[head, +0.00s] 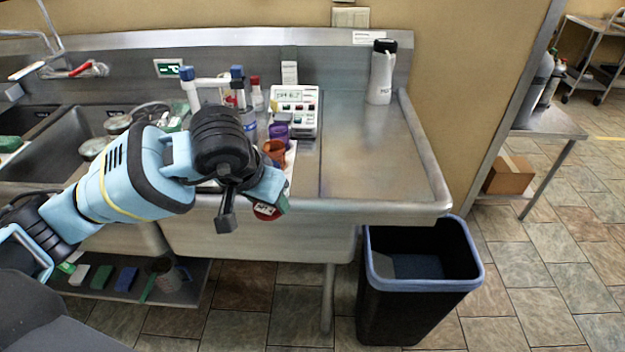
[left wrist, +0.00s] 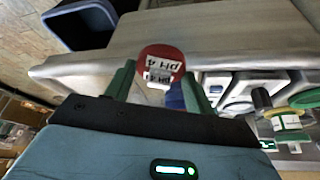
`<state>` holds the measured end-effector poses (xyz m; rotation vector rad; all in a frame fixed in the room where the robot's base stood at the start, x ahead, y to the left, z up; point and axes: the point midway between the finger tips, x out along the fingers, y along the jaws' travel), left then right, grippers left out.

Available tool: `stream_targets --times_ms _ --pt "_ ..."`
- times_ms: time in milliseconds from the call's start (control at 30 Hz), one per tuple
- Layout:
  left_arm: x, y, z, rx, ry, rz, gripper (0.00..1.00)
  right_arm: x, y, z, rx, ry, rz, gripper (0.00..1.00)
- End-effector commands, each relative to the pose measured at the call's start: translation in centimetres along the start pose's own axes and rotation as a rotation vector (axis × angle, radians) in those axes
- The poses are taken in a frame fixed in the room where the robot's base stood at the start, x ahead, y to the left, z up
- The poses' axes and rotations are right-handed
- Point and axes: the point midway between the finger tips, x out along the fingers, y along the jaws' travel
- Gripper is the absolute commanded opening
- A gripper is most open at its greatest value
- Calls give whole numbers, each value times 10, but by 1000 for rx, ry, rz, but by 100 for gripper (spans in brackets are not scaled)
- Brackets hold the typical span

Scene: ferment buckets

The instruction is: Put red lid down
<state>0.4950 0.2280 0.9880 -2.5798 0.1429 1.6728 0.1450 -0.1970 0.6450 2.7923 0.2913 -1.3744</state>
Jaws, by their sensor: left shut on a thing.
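The red lid (head: 265,212) is round and carries a white label. In the left wrist view the red lid (left wrist: 162,58) sits between the green fingertips, and its label reads "pH 4". My left gripper (head: 273,201) is shut on it and holds it near the sink counter's front edge. In the left wrist view, whitish and blue shapes show between the fingers below the lid; I cannot tell what they belong to. My right gripper is not in view.
A pH meter (head: 295,108), a red-capped bottle (head: 256,98), a purple cup (head: 279,132) and an orange cup (head: 274,150) stand behind the gripper. The steel counter (head: 375,155) is clear to the right, with a white bottle (head: 381,78) at its back. A black bin (head: 405,305) stands below.

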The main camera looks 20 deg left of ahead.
Motion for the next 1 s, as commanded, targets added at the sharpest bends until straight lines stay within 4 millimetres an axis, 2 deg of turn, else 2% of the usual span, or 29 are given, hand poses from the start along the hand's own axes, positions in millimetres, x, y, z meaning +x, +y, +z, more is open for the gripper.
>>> stream_targets --times_ms 300,600,800,1000 --pt "29 12 -54 -3 1 2 33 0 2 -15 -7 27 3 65" --pt "55 21 -99 -1 0 2 33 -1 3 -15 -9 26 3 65" --pt "66 24 -118 0 1 1 33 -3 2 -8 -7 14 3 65" --pt "69 24 -122 0 1 0 33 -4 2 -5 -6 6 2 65"
